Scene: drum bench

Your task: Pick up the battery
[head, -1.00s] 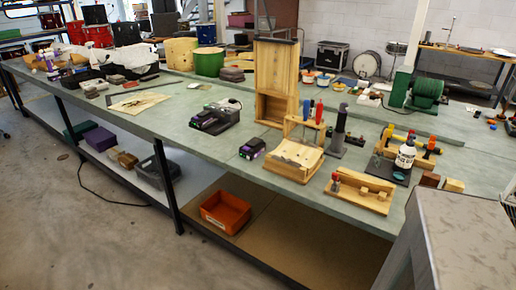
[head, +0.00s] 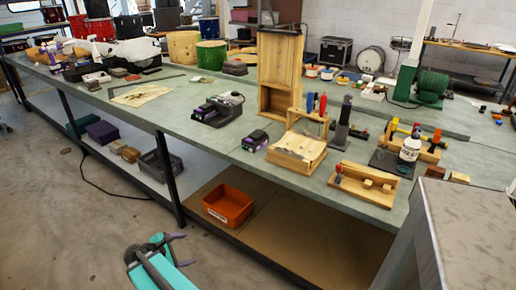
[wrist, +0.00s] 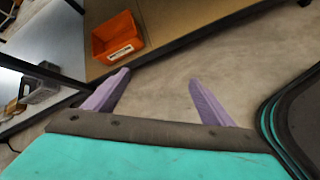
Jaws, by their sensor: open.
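A black and purple battery (head: 254,140) lies on the green-grey bench top (head: 190,126), left of a wooden box with a sloped top. A similar black and purple block (head: 206,113) sits at the front of a dark charger-like unit (head: 229,104) farther left. My gripper (head: 160,240) is in front of the bench, low over the floor and well apart from both blocks. In the wrist view my gripper (wrist: 160,78) shows two purple fingers spread wide with only floor between them. Neither block shows in the wrist view.
An orange bin (head: 228,205) stands on the lower shelf; it also shows in the wrist view (wrist: 118,37). The wooden box (head: 297,152), a tall wooden frame (head: 279,70) and a screwdriver rack (head: 310,118) stand near the battery. A grey block-like surface (head: 480,235) fills the lower right.

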